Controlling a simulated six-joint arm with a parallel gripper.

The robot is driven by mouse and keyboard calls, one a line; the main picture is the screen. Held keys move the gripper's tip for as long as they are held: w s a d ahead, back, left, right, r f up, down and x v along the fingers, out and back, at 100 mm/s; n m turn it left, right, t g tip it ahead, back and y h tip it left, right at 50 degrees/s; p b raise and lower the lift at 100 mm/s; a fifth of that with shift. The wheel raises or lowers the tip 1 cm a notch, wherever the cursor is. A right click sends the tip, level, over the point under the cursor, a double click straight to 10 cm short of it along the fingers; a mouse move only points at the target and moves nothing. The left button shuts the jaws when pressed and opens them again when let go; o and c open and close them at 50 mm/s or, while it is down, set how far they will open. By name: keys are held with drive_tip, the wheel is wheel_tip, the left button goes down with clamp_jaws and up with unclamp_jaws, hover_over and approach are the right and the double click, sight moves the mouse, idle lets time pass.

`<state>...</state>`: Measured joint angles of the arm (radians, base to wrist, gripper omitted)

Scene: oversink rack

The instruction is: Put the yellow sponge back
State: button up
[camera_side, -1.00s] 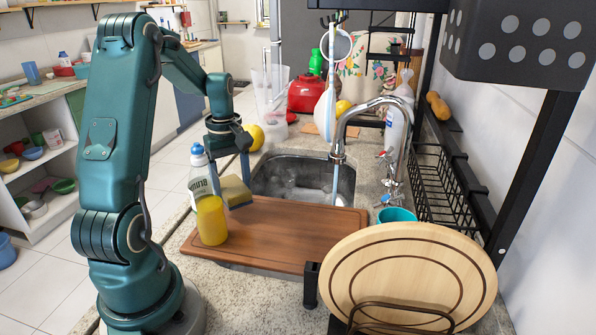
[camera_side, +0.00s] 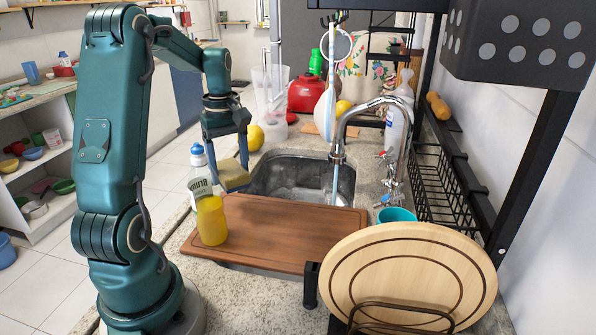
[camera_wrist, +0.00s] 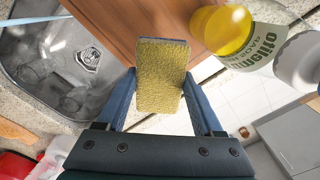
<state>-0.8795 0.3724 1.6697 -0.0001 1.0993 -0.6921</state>
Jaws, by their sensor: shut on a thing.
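The yellow sponge (camera_side: 233,174) has a dark grey-blue layer on one face. My gripper (camera_side: 230,165) is shut on it and holds it in the air behind the bottle, by the left end of the sink. In the wrist view the sponge (camera_wrist: 160,75) sits between the two blue fingers of my gripper (camera_wrist: 160,90), its yellow face towards the camera. The brown cutting board (camera_wrist: 108,22) lies beyond it there. In the side view the sponge is partly hidden by the fingers.
A black wire basket (camera_side: 435,190), a teal cup (camera_side: 397,215) and a round wooden board (camera_side: 410,280) stand further right.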

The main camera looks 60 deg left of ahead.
sight(290, 237)
drive_tip(key=shift+d, duration=0.1)
drive_tip(key=w+d+r+m, duration=0.1)
drive_tip(key=w+d+m, duration=0.25)
drive_tip(key=d, duration=0.35)
drive_tip(key=w+d+r+m, duration=0.1)
drive_tip(key=w+d+m, duration=0.1)
drive_tip(key=d+m, duration=0.35)
drive_tip(key=f, duration=0.6)
drive_tip(key=d+f, duration=0.1)
drive_tip(key=f, duration=0.3)
drive_tip(key=shift+w, duration=0.3)
drive_tip(key=shift+f, duration=0.1)
drive_tip(key=o, duration=1.2)
